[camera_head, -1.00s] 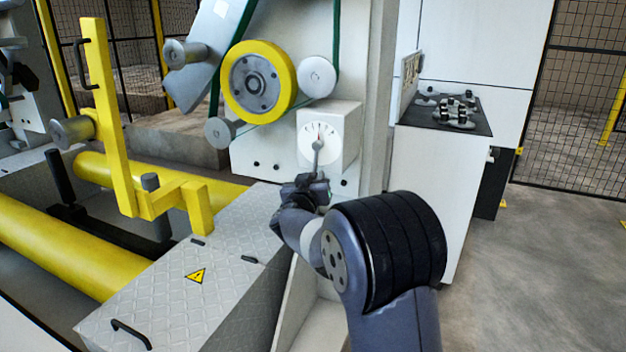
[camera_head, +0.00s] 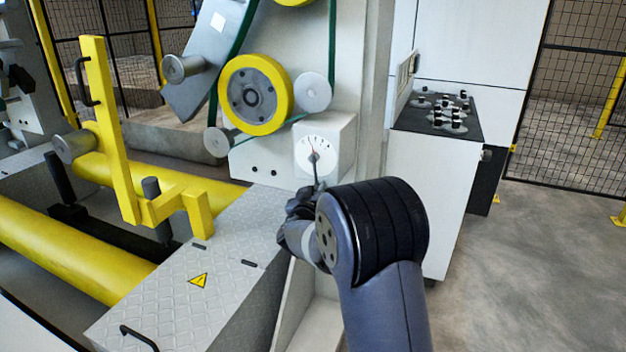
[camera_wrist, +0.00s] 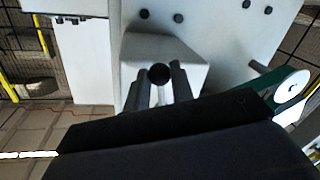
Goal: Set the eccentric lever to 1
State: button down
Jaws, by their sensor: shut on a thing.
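The eccentric lever (camera_head: 316,173) is a thin grey rod hanging from the hub of a round white dial (camera_head: 316,155) on a white box (camera_head: 341,135). A thin red pointer on the dial points up and slightly left. The scale marks are too small to read. My gripper (camera_head: 305,198) is at the lower end of the lever, below the dial. In the wrist view, the dark round end of the lever (camera_wrist: 159,74) sits between the two fingers of my gripper (camera_wrist: 160,80), which is shut on it. The dial face is not seen there.
A yellow-rimmed wheel (camera_head: 287,100) and grey rollers (camera_head: 314,92) with a green belt are above the dial. A tread-plate cover (camera_head: 215,265) and yellow frame (camera_head: 115,140) are at left. A control panel (camera_head: 440,115) stands at right. The floor at right is clear.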

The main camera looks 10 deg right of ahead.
jog(key=p, duration=0.1)
jog(key=d+n+p, duration=0.1)
jog(key=p, duration=0.1)
jog(key=shift+s+r+n, duration=0.25)
jog(key=shift+s+n, duration=0.05)
jog(key=shift+f, duration=0.1)
jog(key=c, duration=1.2)
grip_release()
jog(key=p+v, duration=0.1)
jog(key=v, duration=0.9)
jog(key=shift+s+a+p, duration=0.25)
jog(key=shift+s+p, duration=0.1)
